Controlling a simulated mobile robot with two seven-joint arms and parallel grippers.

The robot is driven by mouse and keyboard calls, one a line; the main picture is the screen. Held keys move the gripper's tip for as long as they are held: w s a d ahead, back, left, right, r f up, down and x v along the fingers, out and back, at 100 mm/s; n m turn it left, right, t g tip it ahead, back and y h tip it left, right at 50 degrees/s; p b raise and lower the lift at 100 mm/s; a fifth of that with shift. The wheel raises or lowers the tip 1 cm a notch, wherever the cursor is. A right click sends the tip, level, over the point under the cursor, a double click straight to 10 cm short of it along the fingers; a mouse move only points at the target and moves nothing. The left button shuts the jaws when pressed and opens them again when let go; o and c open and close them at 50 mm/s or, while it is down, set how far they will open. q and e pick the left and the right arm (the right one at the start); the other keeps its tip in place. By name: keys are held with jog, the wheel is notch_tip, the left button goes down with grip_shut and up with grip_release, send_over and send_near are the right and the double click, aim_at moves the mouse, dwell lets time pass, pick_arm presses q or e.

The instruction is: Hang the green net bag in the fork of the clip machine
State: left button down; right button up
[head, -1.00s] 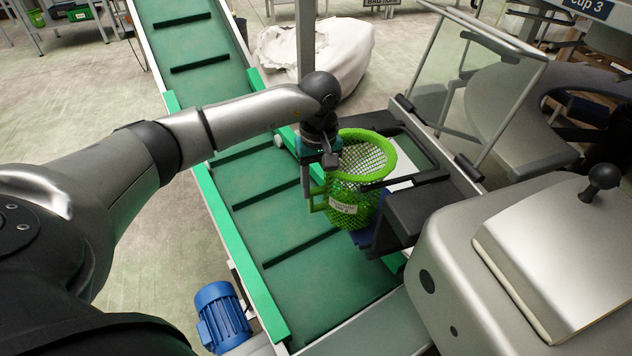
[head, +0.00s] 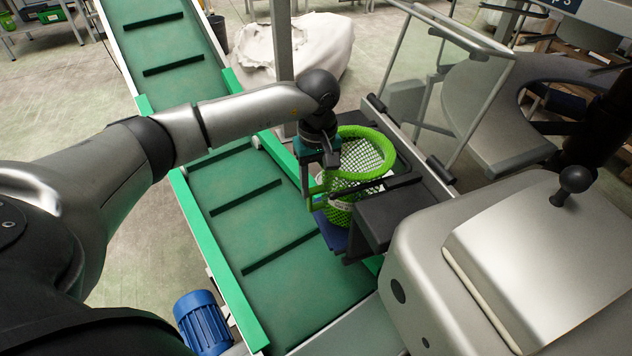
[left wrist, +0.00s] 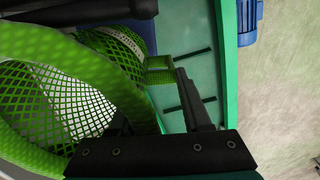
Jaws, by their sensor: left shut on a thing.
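The green net bag (head: 362,150) has a thick, open green rim and shows mesh inside. It also fills the left of the left wrist view (left wrist: 60,95). My left gripper (head: 318,180) is shut on the bag's near left side, from above. A small squared green loop (left wrist: 160,70) shows beside the bag at a finger. The clip machine (head: 480,260) is grey, with a dark fork (head: 402,181) whose arm crosses the bag below its rim. The bag's lower part is partly behind the dark block; I cannot tell whether the fork bears it.
A green cleated conveyor (head: 245,230) runs under my left arm. A clear guard (head: 455,85) stands tilted behind the fork. A blue motor (head: 204,322) is at the front. A white sack (head: 320,45) lies on the floor behind.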

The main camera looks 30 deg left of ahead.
pick_arm(q)
jog(key=shift+f+b, duration=0.25)
jog(key=shift+b, duration=0.05)
jog(key=shift+a+f, duration=0.1)
jog(key=shift+f, duration=0.2)
jog(key=shift+c, duration=1.4)
grip_release()
jog(key=shift+s+f, duration=0.1)
